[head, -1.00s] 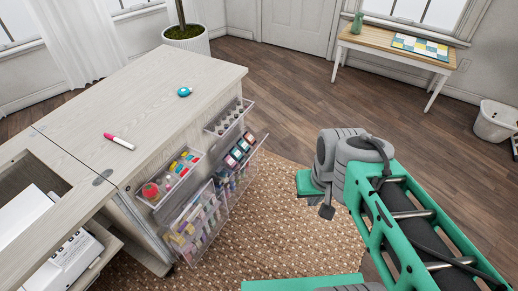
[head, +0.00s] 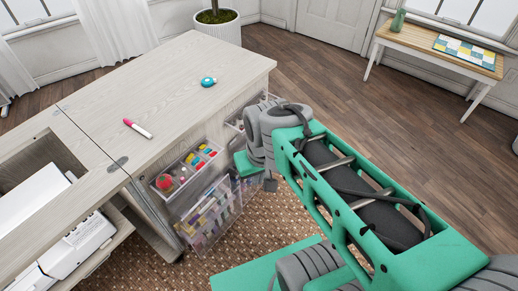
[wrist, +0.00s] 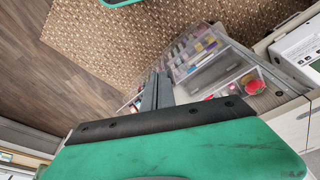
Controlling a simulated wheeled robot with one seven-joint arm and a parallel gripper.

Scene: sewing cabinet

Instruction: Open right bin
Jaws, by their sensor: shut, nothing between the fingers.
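Clear bins hang on the cabinet's side. The upper left bin (head: 160,187) holds a red item and several small coloured items; the lower left bin (head: 209,226) holds spools and leans outward. The right-hand bins are mostly hidden behind my arm in the head view; a sliver of the upper right bin (head: 231,122) shows. My gripper (wrist: 157,92) is shut and empty, its fingers pointing at the bins in the wrist view. The left clear bin (wrist: 205,62) lies to the right of the fingertips there. Whether the fingers touch any bin cannot be told.
The cabinet top (head: 165,85) carries a pink marker (head: 138,129) and a teal tape measure (head: 208,82). A white sewing machine (head: 75,250) sits at left. A woven rug (head: 270,225) covers the floor by the bins. A side table (head: 440,45) stands far right.

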